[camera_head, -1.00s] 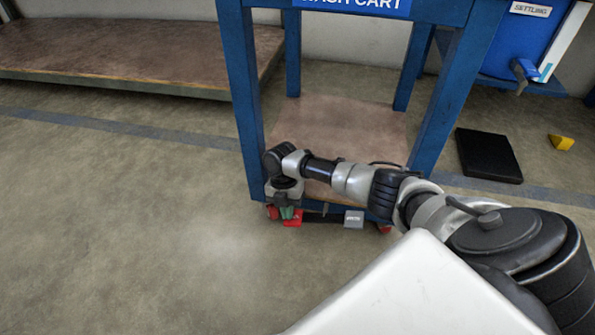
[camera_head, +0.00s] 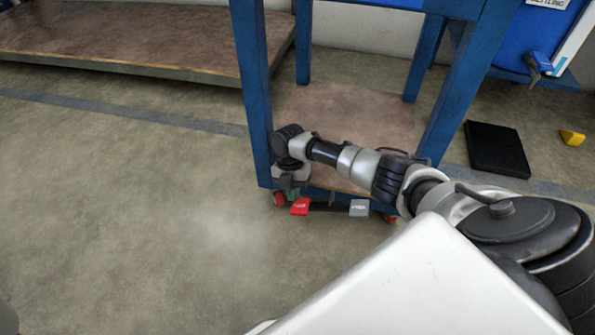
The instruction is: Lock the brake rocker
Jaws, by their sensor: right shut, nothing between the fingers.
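A red rocker pedal (camera_head: 300,206) sits low at the front left of the blue cart (camera_head: 256,90), beside a red caster (camera_head: 280,199). A grey pedal (camera_head: 359,207) with small lettering sits to its right on the same low front edge. My right arm reaches across to the left, and its gripper (camera_head: 292,194) points down just above and beside the red pedal. The gripper is small and partly dark against the cart, with a green patch at its fingers. It is shut and holds nothing. Whether it touches the pedal I cannot tell. My left gripper is not in view.
The cart's lower shelf (camera_head: 345,110) is empty. A black mat (camera_head: 497,149) and a yellow block (camera_head: 572,138) lie on the floor to the right. A low brown platform (camera_head: 130,40) stands at the back left. The floor at left is clear.

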